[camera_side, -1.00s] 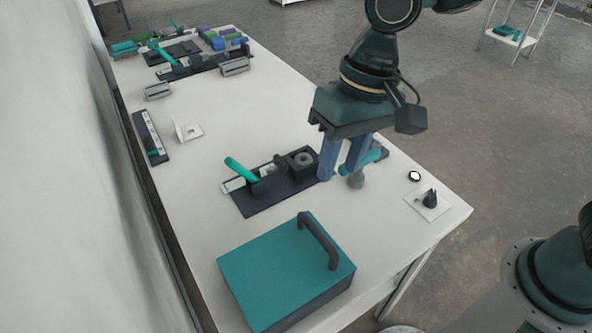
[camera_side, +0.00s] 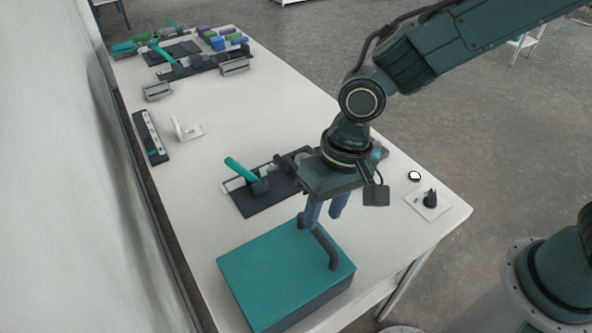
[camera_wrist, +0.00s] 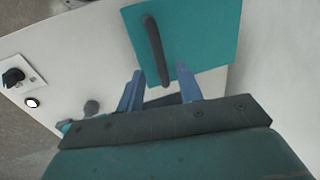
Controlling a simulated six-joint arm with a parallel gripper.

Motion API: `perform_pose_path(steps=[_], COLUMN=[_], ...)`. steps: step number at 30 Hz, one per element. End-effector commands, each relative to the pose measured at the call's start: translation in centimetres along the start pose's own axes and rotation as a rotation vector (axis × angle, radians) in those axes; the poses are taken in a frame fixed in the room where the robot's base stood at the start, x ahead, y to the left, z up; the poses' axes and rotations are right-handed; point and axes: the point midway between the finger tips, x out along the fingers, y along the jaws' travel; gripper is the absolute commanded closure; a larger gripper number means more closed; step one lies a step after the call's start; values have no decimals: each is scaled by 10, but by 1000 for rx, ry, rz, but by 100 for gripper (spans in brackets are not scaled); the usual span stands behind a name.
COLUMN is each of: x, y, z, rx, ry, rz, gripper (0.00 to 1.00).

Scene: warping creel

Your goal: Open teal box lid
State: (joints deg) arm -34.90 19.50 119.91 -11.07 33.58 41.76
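The teal box (camera_side: 285,275) stands on the table at the front, its flat teal lid shut. A dark bar handle (camera_side: 322,246) runs along the lid's right side. My gripper (camera_side: 323,222) is over the handle's far end, with its blue fingers pointing down. In the wrist view the lid (camera_wrist: 205,35) and handle (camera_wrist: 155,48) lie ahead of the fingers (camera_wrist: 160,84). The fingers are apart with nothing between them that I can see held. Whether a finger touches the handle cannot be told.
A dark fixture with a teal lever (camera_side: 243,170) lies just behind the box. A black knob on a white plate (camera_side: 429,202) and a small round white-topped button (camera_side: 414,176) are at the right edge. The table's middle (camera_side: 235,110) is clear.

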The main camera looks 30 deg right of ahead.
Motion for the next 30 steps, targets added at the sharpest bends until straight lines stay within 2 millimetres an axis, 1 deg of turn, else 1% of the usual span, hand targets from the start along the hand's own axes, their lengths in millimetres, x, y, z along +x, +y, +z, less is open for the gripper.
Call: perform_pose_path(steps=[1,3,9,14,21,23,24,27,30], x=[8,15,30,34,35,35,35,34,34], y=[1,0,0,0,0,0,0,0,0], z=[1,0,0,0,0,0,0,0,0], rx=[0,0,0,0,0,0,0,0,0], ry=[-4,-3,-1,0,0,0,0,0,0], rz=[3,2,1,1,1,1,0,1,1], gripper=[64,64,64,64,64,74,82,100,100])
